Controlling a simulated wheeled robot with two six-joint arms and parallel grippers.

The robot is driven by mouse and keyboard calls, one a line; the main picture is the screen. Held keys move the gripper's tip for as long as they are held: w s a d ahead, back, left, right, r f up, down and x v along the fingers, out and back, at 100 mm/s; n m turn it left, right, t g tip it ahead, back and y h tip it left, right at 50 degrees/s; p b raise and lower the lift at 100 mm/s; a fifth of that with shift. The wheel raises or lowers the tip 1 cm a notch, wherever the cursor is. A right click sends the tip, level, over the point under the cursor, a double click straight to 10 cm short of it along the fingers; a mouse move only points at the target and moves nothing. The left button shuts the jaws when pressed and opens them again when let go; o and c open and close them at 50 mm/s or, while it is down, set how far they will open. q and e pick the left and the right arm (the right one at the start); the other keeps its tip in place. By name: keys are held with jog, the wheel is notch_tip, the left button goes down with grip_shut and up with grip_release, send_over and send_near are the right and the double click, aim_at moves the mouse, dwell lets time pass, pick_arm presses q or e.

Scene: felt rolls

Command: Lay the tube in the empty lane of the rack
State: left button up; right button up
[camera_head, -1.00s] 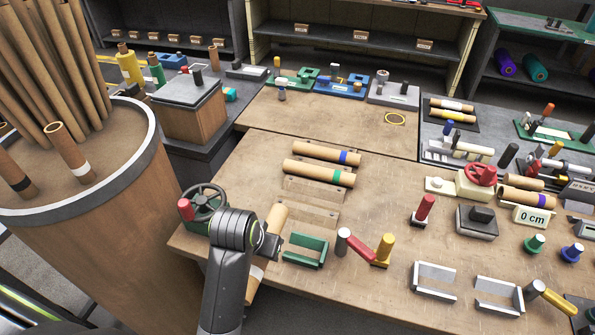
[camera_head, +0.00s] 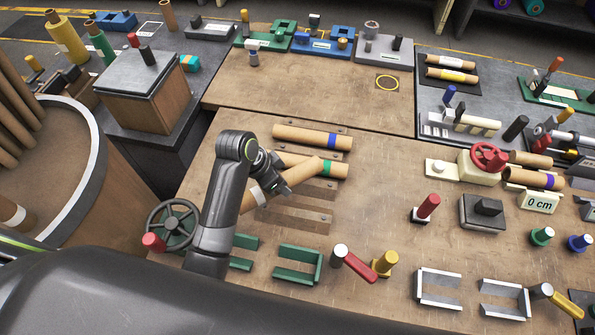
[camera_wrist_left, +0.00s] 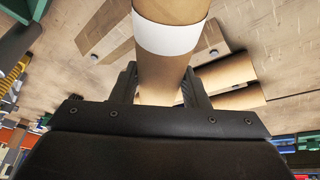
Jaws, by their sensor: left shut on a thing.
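My left gripper (camera_head: 276,183) is shut on a cardboard tube with a white band (camera_head: 257,195). The tube is slanted, with its far end overlapping the green-banded tube in the head view. In the left wrist view, the white band (camera_wrist_left: 170,36) is close above the gripper (camera_wrist_left: 160,90), with a finger on each side of the tube. The rack (camera_head: 318,193) of brown slats is on the table. A blue-banded tube (camera_head: 312,137) and a green-banded tube (camera_head: 335,169) lie in its back lanes. The front slats show no tube lying on them. My right gripper is not in view.
A handwheel (camera_head: 172,225) is at the table's left edge. Green brackets (camera_head: 298,265) and a red-and-yellow handled tool (camera_head: 362,266) stand in front of the rack. The table right of the rack is clear up to a red-handled block (camera_head: 427,207).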

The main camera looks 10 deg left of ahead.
aim_at(294, 176)
pick_arm(q)
jog(key=m, duration=0.1)
jog(key=w+d+m+g, duration=0.1)
jog(key=m, duration=0.1)
jog(key=d+m+p, duration=0.1)
jog(key=shift+w+d+f+g+h, duration=0.2)
jog(key=shift+w+f+g+h, duration=0.1)
jog(key=shift+g+h, duration=0.1)
jog(key=m, duration=0.1)
jog(key=d+m+g, duration=0.1)
jog(key=m+p, duration=0.1)
jog(key=m, duration=0.1)
jog(key=shift+s+d+f+g, duration=0.1)
jog(key=shift+d+f+g, duration=0.15)
jog(key=shift+d+g, duration=0.15)
jog(key=shift+d+f+m, duration=0.1)
jog(key=shift+f+m, duration=0.05)
jog(key=shift+m, duration=0.15)
jog(key=shift+w+f, duration=0.1)
jog(key=shift+w, duration=0.1)
jog(key=shift+p, duration=0.55)
jog(key=shift+f+b, duration=0.55)
jog(key=shift+f, duration=0.1)
jog(key=shift+f+b, duration=0.3)
jog(key=shift+f, duration=0.25)
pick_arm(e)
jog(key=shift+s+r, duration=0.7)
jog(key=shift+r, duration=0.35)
